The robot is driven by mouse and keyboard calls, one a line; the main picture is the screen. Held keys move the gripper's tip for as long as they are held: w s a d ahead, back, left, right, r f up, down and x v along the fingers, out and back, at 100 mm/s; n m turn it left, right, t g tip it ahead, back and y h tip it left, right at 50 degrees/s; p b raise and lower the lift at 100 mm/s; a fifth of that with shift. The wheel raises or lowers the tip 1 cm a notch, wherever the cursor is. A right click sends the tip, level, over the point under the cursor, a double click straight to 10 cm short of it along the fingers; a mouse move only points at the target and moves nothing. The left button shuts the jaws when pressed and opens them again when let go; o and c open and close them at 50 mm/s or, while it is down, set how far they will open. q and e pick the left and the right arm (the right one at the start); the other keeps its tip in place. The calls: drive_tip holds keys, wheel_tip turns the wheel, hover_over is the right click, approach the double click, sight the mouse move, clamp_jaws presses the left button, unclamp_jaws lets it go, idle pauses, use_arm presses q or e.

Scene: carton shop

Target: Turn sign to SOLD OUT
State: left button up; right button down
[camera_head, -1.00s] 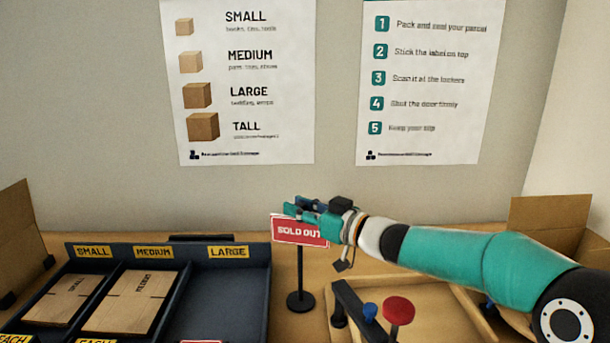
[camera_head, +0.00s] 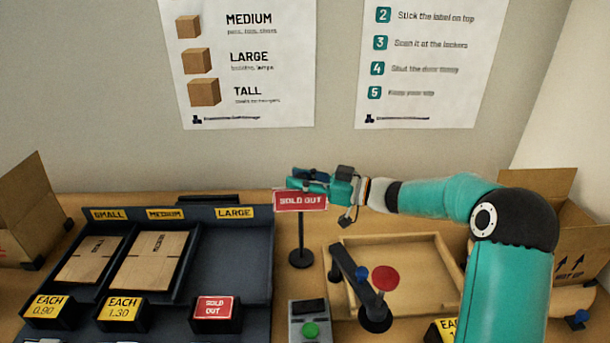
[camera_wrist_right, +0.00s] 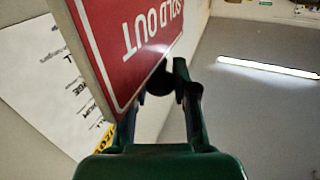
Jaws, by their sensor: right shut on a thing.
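The red sign (camera_head: 301,204) stands on a black post with a round base (camera_head: 301,259), just right of the dark carton rack. Its SOLD OUT face points toward my head camera and looks nearly upright and square-on. My right gripper (camera_head: 306,180) is at the sign's top edge, reaching in from the right, and is shut on the sign. In the right wrist view the red SOLD OUT face (camera_wrist_right: 140,38) shows upside down beside the fingers (camera_wrist_right: 160,92). The exact finger contact is partly hidden. My left gripper is not in view.
The carton rack (camera_head: 232,267) holds flat cartons under SMALL and MEDIUM; its LARGE slot is empty. A small red SOLD OUT block (camera_head: 215,312) stands at its front. A wooden tray (camera_head: 425,284) and a device with a green button (camera_head: 310,328) are close right of the post.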

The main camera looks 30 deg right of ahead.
drive_tip(key=shift+r, duration=0.2)
drive_tip(key=c, duration=0.9)
unclamp_jaws()
drive_tip(key=shift+s, duration=0.1)
drive_tip(key=shift+c, duration=0.2)
drive_tip(key=shift+f, duration=0.1)
drive_tip(key=v, duration=1.2)
